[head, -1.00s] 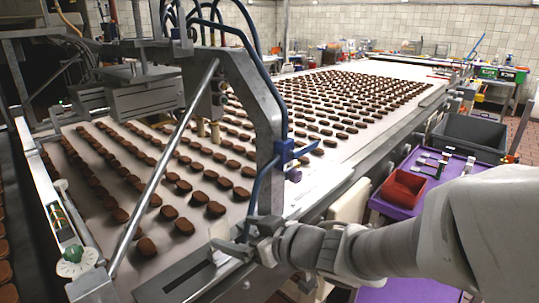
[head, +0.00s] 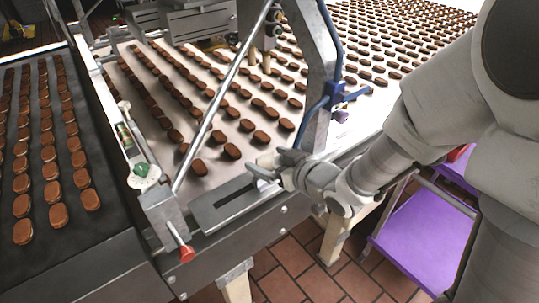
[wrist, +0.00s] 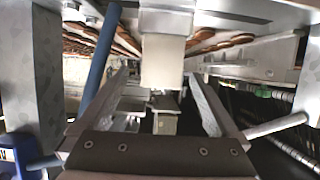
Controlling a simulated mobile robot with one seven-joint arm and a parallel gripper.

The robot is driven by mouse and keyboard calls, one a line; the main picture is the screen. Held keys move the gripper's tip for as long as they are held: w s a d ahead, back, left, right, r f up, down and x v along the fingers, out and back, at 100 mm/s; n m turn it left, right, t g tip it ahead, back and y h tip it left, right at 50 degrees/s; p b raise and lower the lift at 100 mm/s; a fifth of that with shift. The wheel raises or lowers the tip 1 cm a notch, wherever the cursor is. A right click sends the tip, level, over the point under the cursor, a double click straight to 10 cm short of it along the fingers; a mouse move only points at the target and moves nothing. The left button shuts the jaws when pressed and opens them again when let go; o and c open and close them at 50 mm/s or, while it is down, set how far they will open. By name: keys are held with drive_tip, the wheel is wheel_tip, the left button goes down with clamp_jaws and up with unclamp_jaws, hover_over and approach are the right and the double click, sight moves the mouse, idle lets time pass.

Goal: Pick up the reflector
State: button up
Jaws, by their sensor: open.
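I cannot pick out the reflector with certainty. My gripper (head: 265,164) is over the near edge of the conveyor, close to the foot of the grey upright frame. In the wrist view my gripper (wrist: 156,75) is open, with one finger at each side. A pale block (wrist: 163,58) under a metal bracket shows between the fingers, in line with the gap. I cannot tell whether it is within the fingers or beyond them. A blue clamp (head: 340,93) with a small purplish piece (head: 341,115) is on the frame, right of and above my gripper.
Rows of brown sandwich biscuits cover the conveyor (head: 196,189). The grey upright frame (head: 318,130), with blue tubing, and a slanted metal rod (head: 212,108) stand close to my gripper. A dial with a green knob (head: 141,169) is at left. A purple cart (head: 425,235) stands at right.

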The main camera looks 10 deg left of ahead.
sight(264, 157)
drive_tip(key=x, duration=0.4)
drive_tip(key=shift+w+a, duration=0.2)
drive_tip(key=shift+a, duration=0.15)
drive_tip(key=c, duration=1.4)
drive_tip(key=shift+r, duration=0.1)
